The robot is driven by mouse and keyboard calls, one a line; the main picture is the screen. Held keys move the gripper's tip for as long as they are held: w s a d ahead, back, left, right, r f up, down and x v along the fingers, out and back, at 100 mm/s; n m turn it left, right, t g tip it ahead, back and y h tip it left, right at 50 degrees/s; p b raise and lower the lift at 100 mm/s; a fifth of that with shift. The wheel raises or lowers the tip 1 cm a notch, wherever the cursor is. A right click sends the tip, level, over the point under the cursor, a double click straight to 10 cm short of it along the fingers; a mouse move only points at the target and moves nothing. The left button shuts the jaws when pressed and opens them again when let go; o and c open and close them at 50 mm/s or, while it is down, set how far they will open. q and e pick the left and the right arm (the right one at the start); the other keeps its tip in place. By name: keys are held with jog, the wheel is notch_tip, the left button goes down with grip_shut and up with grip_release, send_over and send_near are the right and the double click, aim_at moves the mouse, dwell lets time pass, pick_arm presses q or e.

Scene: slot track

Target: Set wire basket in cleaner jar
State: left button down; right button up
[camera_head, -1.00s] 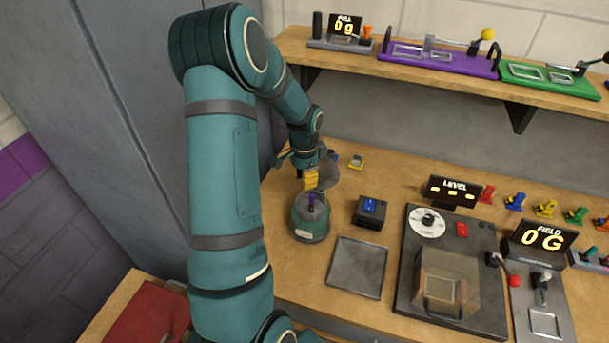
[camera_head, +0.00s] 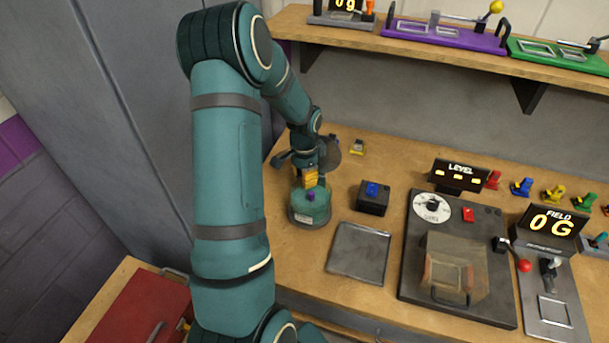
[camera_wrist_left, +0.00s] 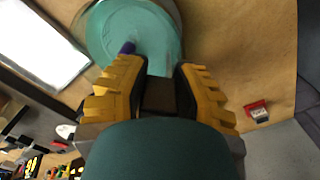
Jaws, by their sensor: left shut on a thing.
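The cleaner jar (camera_head: 310,215) stands at the left of the bench, a round teal vessel with a grey base. In the left wrist view its round teal top (camera_wrist_left: 105,35) fills the upper left. My left gripper (camera_head: 311,181), with yellow fingers, points down over the jar. It is shut on the wire basket, whose purple handle (camera_head: 311,196) shows at the fingertips and also in the left wrist view (camera_wrist_left: 128,47). The basket's mesh cannot be made out, so how deep it sits is unclear. A grey disc (camera_head: 330,154) shows behind the gripper. My right gripper is out of view.
A black box with a blue button (camera_head: 372,197) stands right of the jar. An empty grey tray (camera_head: 358,253) lies in front. A dark panel with a clear cover (camera_head: 453,268) is further right. A small yellow-and-grey item (camera_head: 357,147) lies behind.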

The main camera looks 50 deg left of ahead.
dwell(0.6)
pick_arm(q)
jog(key=c, duration=0.7)
grip_release()
jog(key=shift+c, duration=0.2)
